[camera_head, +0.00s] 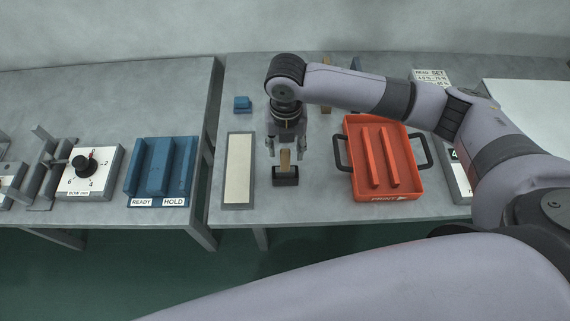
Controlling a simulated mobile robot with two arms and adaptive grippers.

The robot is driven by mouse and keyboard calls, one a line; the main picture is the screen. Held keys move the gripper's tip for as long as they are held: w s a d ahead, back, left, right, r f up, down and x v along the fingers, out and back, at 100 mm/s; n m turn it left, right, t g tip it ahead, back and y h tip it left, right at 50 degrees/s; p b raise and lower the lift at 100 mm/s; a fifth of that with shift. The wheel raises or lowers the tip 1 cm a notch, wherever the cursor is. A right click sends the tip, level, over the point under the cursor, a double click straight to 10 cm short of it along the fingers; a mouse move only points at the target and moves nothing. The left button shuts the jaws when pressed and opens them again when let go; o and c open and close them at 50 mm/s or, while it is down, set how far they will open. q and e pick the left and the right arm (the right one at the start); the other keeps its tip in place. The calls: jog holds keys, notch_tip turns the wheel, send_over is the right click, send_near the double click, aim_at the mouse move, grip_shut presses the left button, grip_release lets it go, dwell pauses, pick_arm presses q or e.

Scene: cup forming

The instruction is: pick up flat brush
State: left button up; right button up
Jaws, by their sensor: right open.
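A tan upright piece, which looks like the flat brush (285,158), stands in a small black holder (286,177) near the front of the right table. My right gripper (287,149) points down over it with its fingers open. One finger is left of the brush and one is right of it in the picture. I cannot tell whether either finger touches it. The top of the brush is partly hidden by the gripper. My left gripper is not in view.
An orange handled tray (412,188) lies to the right, and a pale panel (240,170) to the left. A small blue block (242,104) sits behind the panel. A gap separates the left table, which holds a blue rack (160,170) and a dial box (103,185).

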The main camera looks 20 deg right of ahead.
aim_at(285, 158)
notch_tip(285, 158, down, 4)
jog(key=shift+f+p, duration=0.15)
jog(key=shift+p, duration=0.8)
jog(key=shift+f, duration=0.45)
grip_shut()
